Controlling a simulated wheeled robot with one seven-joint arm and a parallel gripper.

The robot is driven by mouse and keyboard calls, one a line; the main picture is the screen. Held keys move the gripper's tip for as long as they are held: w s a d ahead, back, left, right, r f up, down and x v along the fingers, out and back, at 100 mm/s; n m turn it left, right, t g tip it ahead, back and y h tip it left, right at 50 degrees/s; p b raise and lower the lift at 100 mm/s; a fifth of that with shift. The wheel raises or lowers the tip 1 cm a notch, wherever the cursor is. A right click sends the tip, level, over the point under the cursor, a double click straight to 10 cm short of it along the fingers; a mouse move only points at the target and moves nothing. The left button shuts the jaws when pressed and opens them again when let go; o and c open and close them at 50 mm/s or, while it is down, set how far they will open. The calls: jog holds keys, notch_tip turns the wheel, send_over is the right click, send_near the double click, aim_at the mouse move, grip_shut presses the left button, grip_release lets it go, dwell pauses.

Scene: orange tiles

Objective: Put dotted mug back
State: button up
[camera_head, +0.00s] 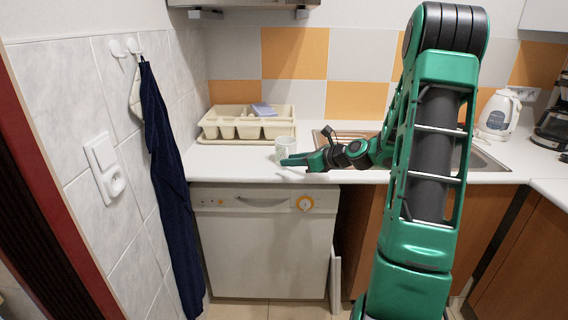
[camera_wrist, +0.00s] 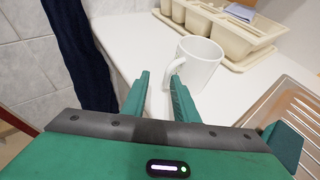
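A white mug (camera_head: 284,147) stands upright on the counter near its front edge. In the wrist view the mug (camera_wrist: 203,63) is just past my fingertips, its handle facing left and toward me. No dots can be made out on it. My gripper (camera_head: 291,161) is low over the counter in front of the mug. In the wrist view my gripper (camera_wrist: 160,78) is open and empty. The right fingertip is close to the handle; I cannot tell whether they touch.
A cream dish rack (camera_head: 247,123) stands behind the mug, with a blue-grey item (camera_head: 263,109) on it. A metal sink (camera_head: 478,158) lies to the right. A white kettle (camera_head: 498,116) stands at far right. A dark blue towel (camera_head: 166,180) hangs at left.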

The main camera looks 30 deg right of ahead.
jog(key=v, duration=0.8)
jog(key=s+a+f+n+g+h, duration=0.2)
jog(key=s+a+f+n+g, duration=0.2)
jog(key=s+a+n+g, duration=0.6)
jog(key=s+a+r+n+g+h, duration=0.2)
jog(key=s+n+g, duration=0.1)
jog(key=s+n, duration=1.3)
jog(key=s, duration=0.6)
jog(key=shift+s, duration=0.4)
jog(key=shift+w+f, duration=0.25)
jog(key=shift+w, duration=0.35)
